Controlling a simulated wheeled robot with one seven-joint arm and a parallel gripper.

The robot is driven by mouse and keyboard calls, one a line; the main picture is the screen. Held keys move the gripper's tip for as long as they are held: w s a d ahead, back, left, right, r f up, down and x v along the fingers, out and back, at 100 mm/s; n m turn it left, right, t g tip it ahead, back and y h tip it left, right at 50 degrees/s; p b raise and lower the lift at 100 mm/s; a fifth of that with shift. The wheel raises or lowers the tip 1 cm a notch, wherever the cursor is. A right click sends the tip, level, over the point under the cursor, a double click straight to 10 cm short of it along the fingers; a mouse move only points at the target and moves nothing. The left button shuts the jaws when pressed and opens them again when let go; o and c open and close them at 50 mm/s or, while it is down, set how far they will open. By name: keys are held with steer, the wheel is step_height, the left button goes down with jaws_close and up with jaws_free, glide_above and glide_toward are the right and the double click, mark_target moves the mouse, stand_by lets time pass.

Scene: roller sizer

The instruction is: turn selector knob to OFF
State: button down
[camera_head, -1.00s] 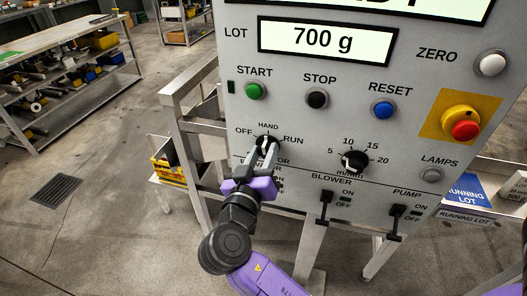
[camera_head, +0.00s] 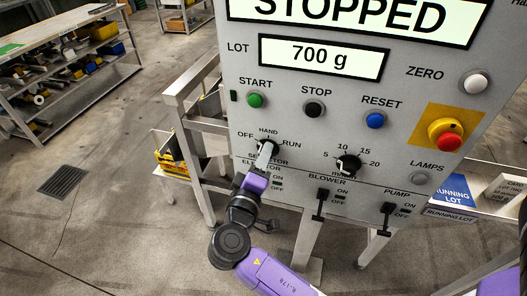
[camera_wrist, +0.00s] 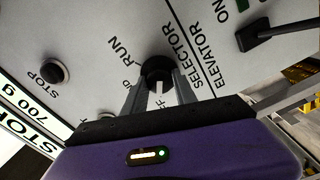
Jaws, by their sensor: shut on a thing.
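The black selector knob (camera_head: 268,145) is on the grey control panel, low on its left side, between the OFF, HAND and RUN labels. My gripper (camera_head: 264,157) is shut on the knob, reaching it from below. In the wrist view the round black base of the knob (camera_wrist: 157,68) shows between the tips of my two grey fingers (camera_wrist: 158,84), one on each side.
The speed dial (camera_head: 347,165) is right of the selector. The blower lever (camera_head: 321,203) and pump lever (camera_head: 387,212) stick out below. START (camera_head: 255,100), STOP (camera_head: 314,109) and RESET (camera_head: 375,121) buttons sit above. The screen (camera_head: 355,18) reads STOPPED. Open floor lies left.

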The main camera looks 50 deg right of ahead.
steer(key=shift+n+p, duration=0.3)
steer(key=shift+n, duration=0.3)
steer(key=c, duration=1)
jaws_free()
steer(key=b+v, duration=0.1)
steer(key=v, duration=0.7)
steer(key=shift+b, duration=0.4)
steer(key=shift+w, duration=0.1)
